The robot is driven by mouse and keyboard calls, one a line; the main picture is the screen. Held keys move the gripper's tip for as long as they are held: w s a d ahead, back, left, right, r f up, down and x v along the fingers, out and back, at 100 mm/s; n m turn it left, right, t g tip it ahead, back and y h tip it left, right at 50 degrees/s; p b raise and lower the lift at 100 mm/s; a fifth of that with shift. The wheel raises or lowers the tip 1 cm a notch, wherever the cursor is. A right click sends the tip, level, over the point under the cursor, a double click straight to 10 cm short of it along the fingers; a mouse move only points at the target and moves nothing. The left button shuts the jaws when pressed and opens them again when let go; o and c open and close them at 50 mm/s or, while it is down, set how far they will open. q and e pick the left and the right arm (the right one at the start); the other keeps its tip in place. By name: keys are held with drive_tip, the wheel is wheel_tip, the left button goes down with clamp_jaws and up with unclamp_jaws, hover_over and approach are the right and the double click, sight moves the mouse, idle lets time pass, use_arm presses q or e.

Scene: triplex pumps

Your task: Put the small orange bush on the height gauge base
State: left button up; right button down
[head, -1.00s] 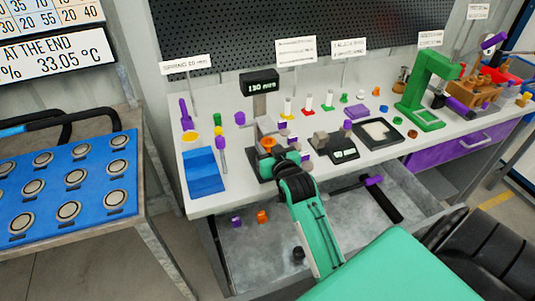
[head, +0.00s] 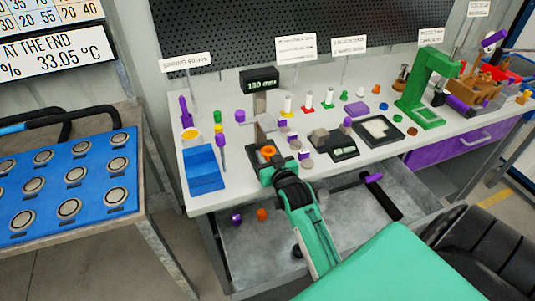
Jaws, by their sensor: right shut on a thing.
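The height gauge (head: 260,103) stands on the bench with a dark display on top and a grey column. Its base is low behind my right gripper and largely hidden by it. My right gripper (head: 268,158) reaches in from the front and is shut on the small orange bush (head: 267,151), which shows at its tip in front of the column, low over the base. I cannot tell whether the bush touches the base. My left gripper is not in view.
A blue block (head: 204,172) stands left of the gauge. A scale-like dark device (head: 342,149) and a black tray (head: 379,133) are to the right. The open drawer (head: 330,228) below holds an orange piece (head: 262,214), a purple piece (head: 237,218) and a hammer-like tool.

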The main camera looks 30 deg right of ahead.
drive_tip(key=c, duration=1.1)
unclamp_jaws()
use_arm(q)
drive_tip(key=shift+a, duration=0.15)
use_arm(e)
drive_tip(key=shift+r, duration=0.25)
drive_tip(key=v, duration=0.4)
drive_tip(key=shift+s+r, duration=0.25)
drive_tip(key=shift+s, duration=0.1)
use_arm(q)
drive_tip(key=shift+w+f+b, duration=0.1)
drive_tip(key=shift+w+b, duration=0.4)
use_arm(e)
drive_tip(key=v, duration=0.7)
drive_tip(key=shift+s+a+r, duration=0.1)
drive_tip(key=shift+s+r, duration=0.05)
